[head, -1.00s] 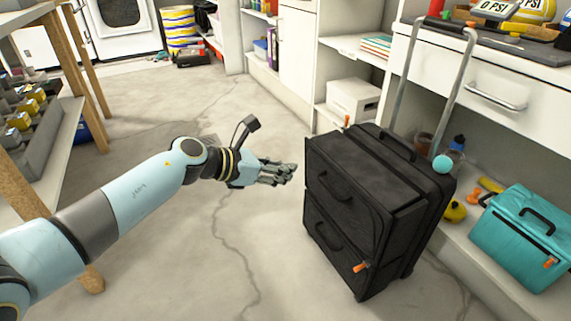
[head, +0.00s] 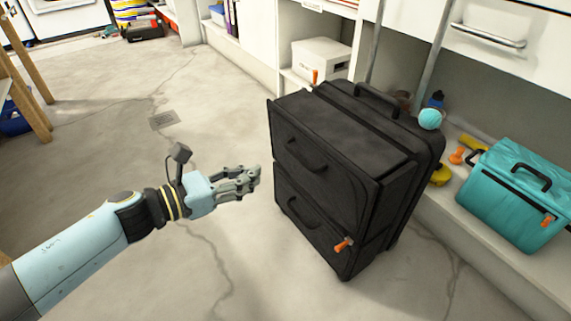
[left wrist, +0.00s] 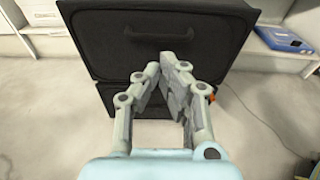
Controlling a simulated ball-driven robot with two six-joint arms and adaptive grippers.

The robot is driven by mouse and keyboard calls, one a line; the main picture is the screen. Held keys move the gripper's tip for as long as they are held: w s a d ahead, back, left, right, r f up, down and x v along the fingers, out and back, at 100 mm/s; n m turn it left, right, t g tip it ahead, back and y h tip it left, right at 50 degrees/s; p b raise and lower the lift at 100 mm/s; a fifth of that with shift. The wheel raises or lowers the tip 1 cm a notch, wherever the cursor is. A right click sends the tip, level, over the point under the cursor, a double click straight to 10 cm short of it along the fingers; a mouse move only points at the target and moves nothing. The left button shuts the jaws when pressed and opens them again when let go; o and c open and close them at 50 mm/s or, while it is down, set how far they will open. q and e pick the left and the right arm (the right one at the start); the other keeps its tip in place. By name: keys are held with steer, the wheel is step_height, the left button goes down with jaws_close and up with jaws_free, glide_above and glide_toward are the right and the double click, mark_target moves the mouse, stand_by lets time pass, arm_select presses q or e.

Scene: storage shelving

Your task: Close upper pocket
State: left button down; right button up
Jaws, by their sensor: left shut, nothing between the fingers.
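A black suitcase (head: 400,215) stands upright on the concrete floor, with two front pockets one above the other. The upper pocket (head: 325,160) has a handle on its front and stands out from the suitcase body at its top and right side. The lower pocket (head: 310,225) has a handle and an orange zip pull (head: 343,244) at its right. My left gripper (head: 257,178) is shut and empty, just left of the suitcase front and apart from it. In the left wrist view the gripper (left wrist: 160,68) points at the pocket fronts, below the upper handle (left wrist: 158,36). My right gripper is out of view.
A teal bag (head: 518,195) and a teal ball (head: 430,119) are at the right, by the low shelf. A white box (head: 320,58) sits on the shelving behind. The floor left of the suitcase is clear.

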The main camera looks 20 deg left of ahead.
arm_select(q)
steer(key=b, duration=0.2)
glide_toward(311, 151)
steer(key=w+d+f, duration=0.2)
steer(key=shift+w+r, duration=0.25)
steer(key=shift+w, duration=0.1)
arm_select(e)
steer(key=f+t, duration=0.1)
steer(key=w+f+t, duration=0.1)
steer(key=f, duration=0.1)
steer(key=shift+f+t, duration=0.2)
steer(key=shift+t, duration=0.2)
arm_select(q)
steer(key=shift+w+d+r, duration=0.3)
steer(key=shift+w+d, duration=0.3)
steer(key=shift+w, duration=0.25)
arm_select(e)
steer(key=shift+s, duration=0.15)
